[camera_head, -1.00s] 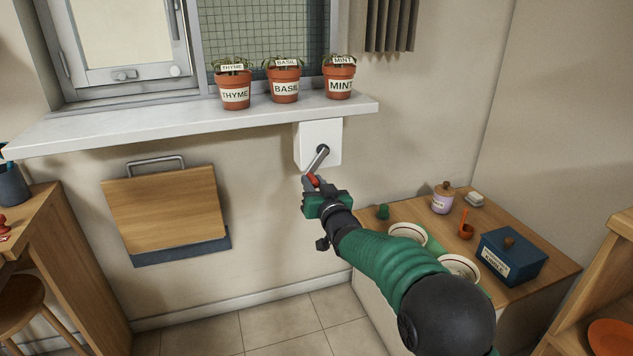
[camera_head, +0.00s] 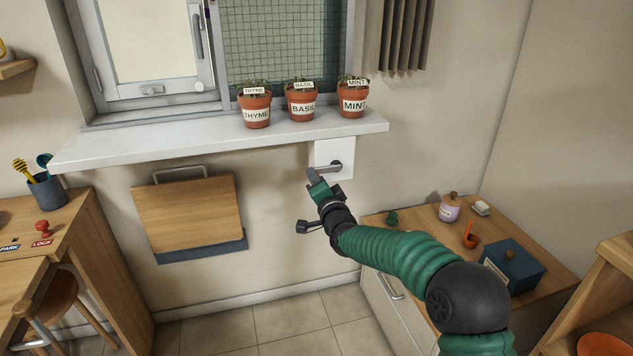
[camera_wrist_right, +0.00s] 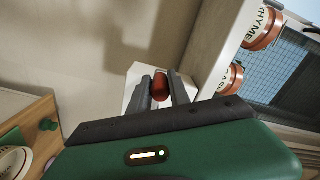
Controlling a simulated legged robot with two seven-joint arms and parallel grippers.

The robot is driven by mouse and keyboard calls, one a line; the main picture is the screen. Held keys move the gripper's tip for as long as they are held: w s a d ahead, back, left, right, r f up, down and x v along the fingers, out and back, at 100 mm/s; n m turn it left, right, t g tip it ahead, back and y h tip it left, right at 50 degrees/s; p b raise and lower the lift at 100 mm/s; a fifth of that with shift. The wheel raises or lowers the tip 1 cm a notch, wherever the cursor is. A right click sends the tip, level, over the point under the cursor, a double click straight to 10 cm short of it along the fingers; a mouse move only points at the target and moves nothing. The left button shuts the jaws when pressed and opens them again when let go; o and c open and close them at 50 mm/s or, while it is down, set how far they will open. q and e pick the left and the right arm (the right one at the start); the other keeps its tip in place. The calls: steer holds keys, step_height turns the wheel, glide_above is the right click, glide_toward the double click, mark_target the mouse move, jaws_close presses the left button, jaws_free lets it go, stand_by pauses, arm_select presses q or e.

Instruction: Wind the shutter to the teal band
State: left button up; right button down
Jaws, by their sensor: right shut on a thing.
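The white winder box (camera_head: 334,157) is fixed to the wall under the window sill. Its grey crank (camera_head: 331,167) points left from the hub. My right gripper (camera_head: 313,177) is at the crank's outer end. In the right wrist view, the fingers of my right gripper (camera_wrist_right: 160,90) are shut on the red crank knob (camera_wrist_right: 160,86), with the white box (camera_wrist_right: 135,85) behind it. No shutter edge or teal band can be made out at the window (camera_head: 270,45). My left gripper is not in view.
Thyme (camera_head: 255,108), basil (camera_head: 301,103) and mint (camera_head: 353,99) pots stand on the sill (camera_head: 220,140) above the crank. A folded wooden board (camera_head: 188,213) hangs on the wall at left. A counter (camera_head: 440,240) with a blue box (camera_head: 514,267) stands at right.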

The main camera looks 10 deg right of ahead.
steer(key=r+m, duration=0.2)
steer(key=m, duration=0.1)
steer(key=shift+d+r+p, duration=0.15)
steer(key=shift+d+p, duration=0.15)
steer(key=shift+p, duration=0.1)
steer(key=m, duration=0.1)
steer(key=r+m, duration=0.1)
steer(key=shift+d+r+m, duration=0.3)
steer(key=shift+d+m, duration=0.1)
steer(key=shift+w+d+r+m, duration=0.1)
steer(key=shift+d+r+m, duration=0.3)
steer(key=shift+m, duration=0.6)
steer(key=shift+s+d+r+m, duration=0.1)
steer(key=shift+d+r+m, duration=0.3)
steer(key=shift+m, duration=0.6)
steer(key=shift+w+d+r+m, duration=0.1)
steer(key=shift+d+r+m, duration=0.3)
steer(key=shift+m, duration=0.6)
steer(key=shift+d, duration=0.1)
steer(key=shift+f, duration=0.1)
steer(key=c, duration=1.5)
jaws_free()
steer(key=shift+o, duration=1.3)
